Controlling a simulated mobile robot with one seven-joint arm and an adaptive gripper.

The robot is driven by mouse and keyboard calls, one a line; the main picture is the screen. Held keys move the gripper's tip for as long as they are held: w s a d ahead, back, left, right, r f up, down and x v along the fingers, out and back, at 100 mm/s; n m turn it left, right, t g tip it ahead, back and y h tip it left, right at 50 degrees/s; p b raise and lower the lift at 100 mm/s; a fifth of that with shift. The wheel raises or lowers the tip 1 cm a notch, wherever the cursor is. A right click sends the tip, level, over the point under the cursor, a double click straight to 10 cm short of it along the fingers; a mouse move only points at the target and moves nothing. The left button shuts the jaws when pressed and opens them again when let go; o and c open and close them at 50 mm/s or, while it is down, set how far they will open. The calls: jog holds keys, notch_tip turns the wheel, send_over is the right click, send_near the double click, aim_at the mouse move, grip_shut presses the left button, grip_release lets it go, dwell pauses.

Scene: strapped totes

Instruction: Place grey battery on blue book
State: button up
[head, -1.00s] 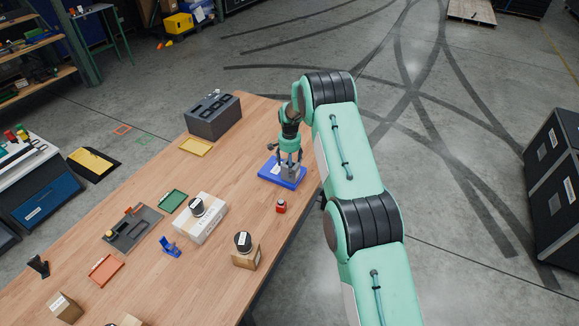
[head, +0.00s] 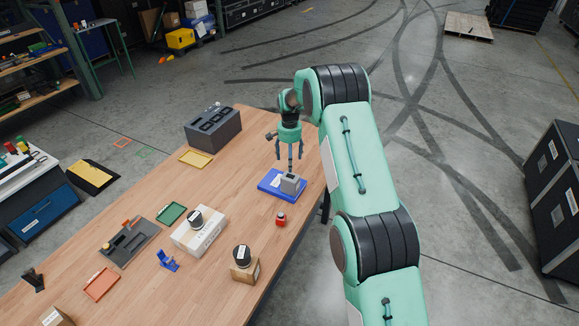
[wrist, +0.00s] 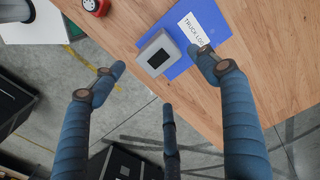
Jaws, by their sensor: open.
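The grey battery (head: 292,184) rests on the blue book (head: 270,185) near the table's right edge. In the wrist view the battery (wrist: 158,57) is a grey block with a dark square on its face, lying on the blue book (wrist: 205,18), which has a white label. The battery sits near one edge of the book; whether it overhangs is hard to tell. My gripper (head: 289,157) is above the book, apart from the battery, with its fingers spread and empty. In the wrist view its fingers (wrist: 165,85) are wide open.
A red item (head: 281,219) stands beside the book. A dark grey box (head: 213,128) and a yellow tray (head: 196,159) are behind left. A white box (head: 200,232) and a cardboard box (head: 245,268) bear round dark-topped items. Bare table lies left of the book.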

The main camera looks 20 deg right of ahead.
jog(key=shift+r, duration=0.25)
dwell(0.5)
jog(key=s+a+r+n+t, duration=0.1)
jog(key=s+a+r, duration=0.1)
jog(key=s+r, duration=0.7)
jog(key=s+a+r+n+t, duration=0.15)
jog(key=s+r, duration=0.45)
jog(key=r, duration=0.6)
jog(key=s+a+r+n, duration=0.2)
jog(key=s+r, duration=0.5)
jog(key=r, duration=0.4)
jog(key=s+a+r+n+t, duration=0.1)
jog(key=s+r, duration=0.3)
jog(key=s, duration=0.6)
jog(key=s+a+r+n+t, duration=0.1)
jog(key=s+a+r, duration=0.15)
jog(key=s, duration=0.75)
jog(key=s+f+n+t, duration=0.1)
jog(key=s+f+n, duration=0.1)
jog(key=s, duration=1.5)
jog(key=shift+s+a+f, duration=0.2)
jog(key=shift+a, duration=0.1)
